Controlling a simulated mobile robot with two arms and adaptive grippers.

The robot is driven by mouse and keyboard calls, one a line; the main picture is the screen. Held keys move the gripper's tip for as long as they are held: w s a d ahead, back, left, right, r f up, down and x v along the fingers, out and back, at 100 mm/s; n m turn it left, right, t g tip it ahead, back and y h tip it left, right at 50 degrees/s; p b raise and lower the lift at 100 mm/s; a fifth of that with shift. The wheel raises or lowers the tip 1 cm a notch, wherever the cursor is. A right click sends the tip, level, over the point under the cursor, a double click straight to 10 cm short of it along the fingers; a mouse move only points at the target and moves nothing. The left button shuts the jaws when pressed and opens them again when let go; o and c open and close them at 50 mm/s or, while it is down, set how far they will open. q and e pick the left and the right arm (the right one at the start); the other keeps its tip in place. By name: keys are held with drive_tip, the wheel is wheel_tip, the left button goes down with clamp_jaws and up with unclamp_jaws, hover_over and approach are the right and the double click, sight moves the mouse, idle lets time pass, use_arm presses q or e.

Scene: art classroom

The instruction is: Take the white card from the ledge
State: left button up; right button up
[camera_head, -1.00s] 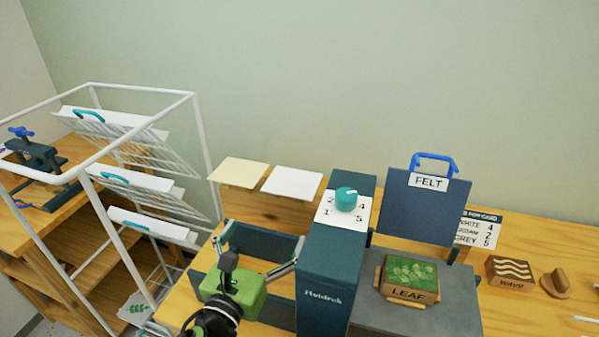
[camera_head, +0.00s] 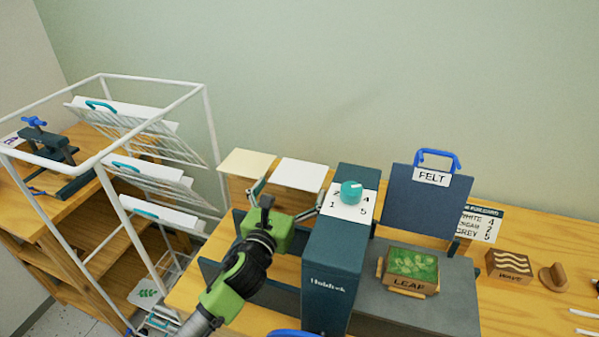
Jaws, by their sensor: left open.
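The fingertips reach the near edge of the cards, one near the cream card's right corner and one near the white card's right corner. No card is visibly held. I cannot tell whether the fingers touch the white card. My right gripper is not in view.
The dark press column with a teal dial (camera_head: 351,192) stands just right of my gripper. A felt board (camera_head: 425,205) and a leaf block (camera_head: 411,270) are further right. A white wire rack (camera_head: 209,125) stands at the left.

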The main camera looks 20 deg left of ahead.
use_arm(q)
drive_tip(key=shift+w, duration=0.65)
drive_tip(key=c, duration=0.6)
